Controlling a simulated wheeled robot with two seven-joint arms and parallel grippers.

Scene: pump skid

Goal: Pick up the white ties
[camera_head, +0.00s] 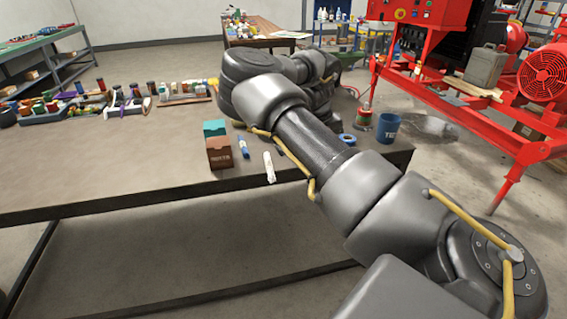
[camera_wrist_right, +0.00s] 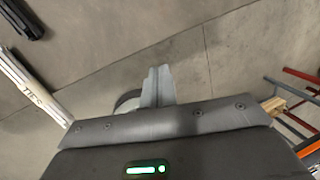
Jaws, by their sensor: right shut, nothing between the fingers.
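In the right wrist view, a long white bundle of ties (camera_wrist_right: 33,88) with dark lettering lies slanted on a grey surface at the left edge. My right gripper (camera_wrist_right: 158,72) is shut and empty, to the right of the bundle and apart from it. In the head view, a slim white item (camera_head: 269,167) lies on the workbench near its front edge, beside my right arm. I cannot tell whether it is the same bundle. My right gripper is hidden in the head view, and my left gripper is not in view.
Near the white item on the workbench (camera_head: 120,165) are a blue item (camera_head: 243,146), a brown box (camera_head: 219,153) and a teal box (camera_head: 214,129). A blue cup (camera_head: 388,128) stands right of my arm. A black item (camera_wrist_right: 22,18) shows in the wrist view. The bench's front left is clear.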

